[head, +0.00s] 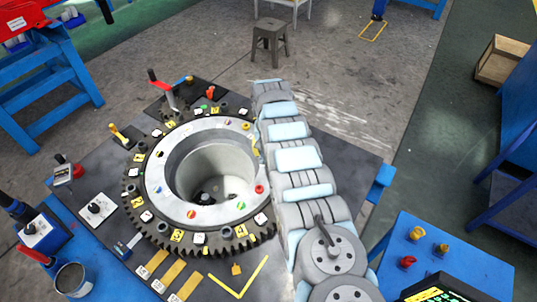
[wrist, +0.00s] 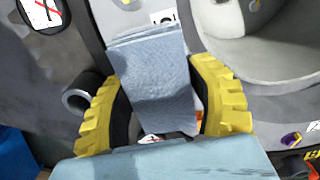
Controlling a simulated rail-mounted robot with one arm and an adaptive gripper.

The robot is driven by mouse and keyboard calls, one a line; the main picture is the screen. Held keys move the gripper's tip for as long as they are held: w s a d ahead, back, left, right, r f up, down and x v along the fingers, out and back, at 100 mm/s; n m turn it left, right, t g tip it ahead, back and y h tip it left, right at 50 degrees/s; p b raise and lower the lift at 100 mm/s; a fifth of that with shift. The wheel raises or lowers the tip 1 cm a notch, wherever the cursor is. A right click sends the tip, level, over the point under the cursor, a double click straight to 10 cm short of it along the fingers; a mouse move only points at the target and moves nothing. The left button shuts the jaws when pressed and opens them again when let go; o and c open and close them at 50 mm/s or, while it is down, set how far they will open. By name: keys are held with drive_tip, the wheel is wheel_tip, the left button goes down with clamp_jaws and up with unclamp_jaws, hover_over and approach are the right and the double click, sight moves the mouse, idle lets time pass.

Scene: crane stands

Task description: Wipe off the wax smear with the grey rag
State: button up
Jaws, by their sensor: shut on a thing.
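The grey rag (wrist: 155,85), a folded blue-grey cloth, fills the space between the yellow ridged fingers of my gripper (wrist: 160,78) in the wrist view. My gripper is shut on it. The rag's far end lies over or just above a dark grey surface beside a pale ring; I cannot tell if it touches. In the head view my arm hides the rag and most of my gripper, at the right side of the ring. I cannot make out the wax smear in either view.
A pale ring (head: 162,178) with coloured dots surrounds a deep round opening on a dark toothed plate. Small labelled tiles and pegs stand around it. A red-handled lever (head: 162,90) rises behind. A tin (head: 73,279) stands front left, a blue table (head: 470,262) front right.

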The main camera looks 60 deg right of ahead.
drive_tip(key=shift+w+d+f+b, duration=0.2)
drive_tip(key=shift+d+f+b, duration=0.1)
drive_tip(key=shift+b, duration=1.1)
drive_tip(key=shift+w+b, duration=0.15)
drive_tip(key=shift+b, duration=1.95)
drive_tip(key=shift+s+r+p, duration=0.2)
drive_tip(key=shift+r+p, duration=0.4)
drive_tip(key=shift+p, duration=2.8)
drive_tip(key=shift+s+a+p, duration=0.25)
drive_tip(key=shift+a+p, duration=0.15)
drive_tip(key=shift+p, duration=1.45)
drive_tip(key=shift+s+a+f+p, duration=0.2)
drive_tip(key=shift+a+p, duration=0.1)
drive_tip(key=shift+p, duration=0.8)
drive_tip(key=shift+f+b, duration=0.25)
drive_tip(key=shift+b, duration=0.35)
drive_tip(key=shift+w+d+f+b, duration=0.25)
drive_tip(key=shift+w+f+b, duration=0.1)
drive_tip(key=shift+b, duration=1.55)
drive_tip(key=shift+w+d+b, duration=0.15)
drive_tip(key=shift+d+b, duration=0.2)
drive_tip(key=shift+b, duration=1.3)
